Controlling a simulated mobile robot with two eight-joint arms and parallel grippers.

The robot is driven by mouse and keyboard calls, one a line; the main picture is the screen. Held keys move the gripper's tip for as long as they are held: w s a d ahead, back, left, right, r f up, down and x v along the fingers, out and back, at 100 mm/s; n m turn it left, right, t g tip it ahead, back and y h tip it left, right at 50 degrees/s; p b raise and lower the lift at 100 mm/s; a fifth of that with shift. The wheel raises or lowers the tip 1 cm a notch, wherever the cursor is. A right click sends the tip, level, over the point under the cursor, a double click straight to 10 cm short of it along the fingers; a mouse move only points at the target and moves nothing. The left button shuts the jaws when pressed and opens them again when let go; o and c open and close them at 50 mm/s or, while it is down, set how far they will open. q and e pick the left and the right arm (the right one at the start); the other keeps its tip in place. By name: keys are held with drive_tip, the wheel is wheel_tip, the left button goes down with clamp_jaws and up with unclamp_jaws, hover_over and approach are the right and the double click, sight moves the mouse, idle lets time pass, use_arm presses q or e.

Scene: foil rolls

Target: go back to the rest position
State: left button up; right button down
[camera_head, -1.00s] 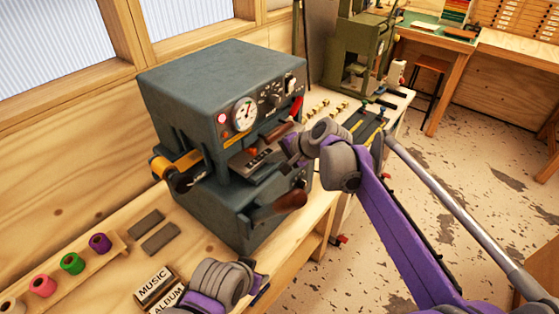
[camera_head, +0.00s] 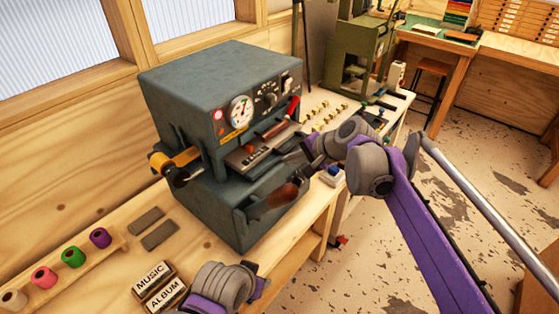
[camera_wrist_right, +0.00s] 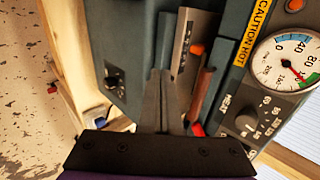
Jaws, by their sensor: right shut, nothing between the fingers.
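My right gripper (camera_head: 297,157) is shut and empty, in front of the slot of the grey foil machine (camera_head: 215,75). In the right wrist view its shut fingers (camera_wrist_right: 164,78) point at the machine front, with nothing between them. A metal type holder (camera_head: 255,152) sits in the slot, with a reddish-brown handle (camera_wrist_right: 202,95) beside the fingers in the wrist view; I cannot tell whether they touch. My left arm (camera_head: 225,285) shows at the bottom of the head view, and its fingers cannot be made out.
A brown lever knob (camera_head: 282,195) sticks out of the machine below my right gripper. Colored foil rolls (camera_head: 72,257) stand on a wooden rack at lower left. Two grey pads (camera_head: 160,236) and blocks marked MUSIC (camera_head: 151,276) and ALBUM lie on the bench. A green press (camera_head: 358,55) stands behind.

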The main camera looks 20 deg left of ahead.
drive_tip(key=s+d+f+n+t+h, duration=0.15)
drive_tip(key=s+d, duration=0.25)
drive_tip(key=d, duration=0.4)
drive_tip(key=s+d+f+h, duration=0.1)
drive_tip(key=s+d+h, duration=0.1)
drive_tip(key=s+d, duration=0.35)
drive_tip(key=s+d+f+h, duration=0.1)
drive_tip(key=s+d, duration=0.2)
drive_tip(key=d, duration=0.6)
drive_tip(key=s+d+f+n+t+h, duration=0.1)
drive_tip(key=s+d+f+h, duration=0.3)
drive_tip(key=s+d+f, duration=0.8)
drive_tip(key=shift+s+d+n+h, duration=0.35)
drive_tip(key=shift+s+d+n, duration=0.2)
drive_tip(key=shift+s+d, duration=0.25)
